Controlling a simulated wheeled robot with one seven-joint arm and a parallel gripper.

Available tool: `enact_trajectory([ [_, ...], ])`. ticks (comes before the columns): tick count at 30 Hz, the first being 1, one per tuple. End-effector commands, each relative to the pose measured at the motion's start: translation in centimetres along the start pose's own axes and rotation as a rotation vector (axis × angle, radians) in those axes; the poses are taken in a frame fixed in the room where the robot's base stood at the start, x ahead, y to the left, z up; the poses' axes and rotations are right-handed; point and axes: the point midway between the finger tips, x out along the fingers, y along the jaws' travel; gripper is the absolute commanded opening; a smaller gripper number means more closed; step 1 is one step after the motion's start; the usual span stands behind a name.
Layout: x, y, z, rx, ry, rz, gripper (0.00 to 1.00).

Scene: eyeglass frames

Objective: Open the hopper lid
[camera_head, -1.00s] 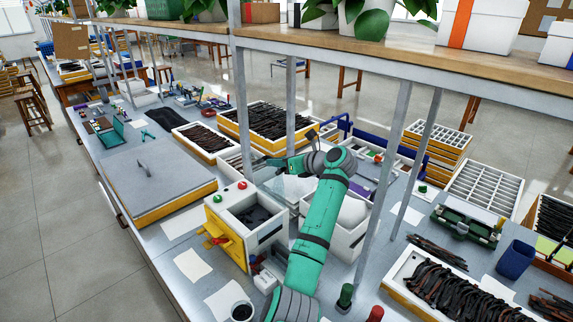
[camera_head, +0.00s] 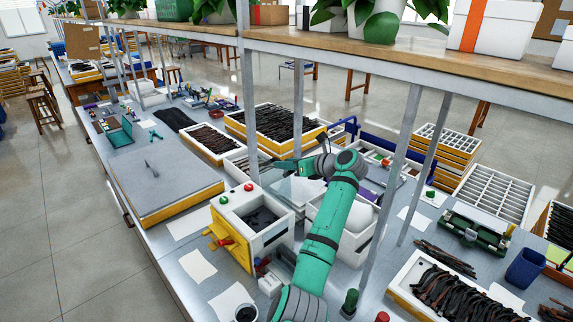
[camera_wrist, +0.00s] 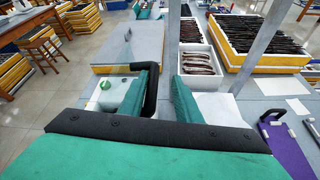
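A white and yellow machine (camera_head: 246,234) with a red and a green button stands on the bench. Dark pieces (camera_head: 262,217) show in its square top, the likely hopper. A pale, see-through panel (camera_head: 297,190) lies near its right rear; I cannot tell whether it is the lid. My gripper (camera_head: 283,165) is above and behind the machine, near this panel. In the wrist view my gripper (camera_wrist: 165,90) has two teal fingers with a gap between them and nothing seen held. The machine's white top with the green button (camera_wrist: 105,85) shows beyond the left finger.
A flat grey cover with a handle (camera_head: 168,172) lies on a yellow base to the left. Trays of dark frames (camera_head: 275,122) stand behind. Metal shelf posts (camera_head: 385,180) and the wooden shelf above (camera_head: 400,62) hem in the arm. A white bin (camera_head: 350,235) sits right.

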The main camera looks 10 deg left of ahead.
Motion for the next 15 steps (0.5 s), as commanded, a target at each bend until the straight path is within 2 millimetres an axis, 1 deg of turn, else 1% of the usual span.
enact_trajectory([
  [1, 0.2, -0.1, -0.7, 0.005, 0.011, 0.003, 0.31],
  [5, 0.2, 0.0, -0.7, 0.006, 0.012, 0.003, 0.31],
  [8, 0.0, 0.1, -0.3, 0.005, 0.011, 0.004, 0.31],
  [11, -0.4, 0.2, 0.8, 0.003, 0.008, 0.002, 0.31],
  [14, -1.1, 0.6, 2.7, -0.001, 0.002, 0.000, 0.31],
  [15, -1.6, 1.0, 3.0, -0.001, 0.002, 0.000, 0.31],
])
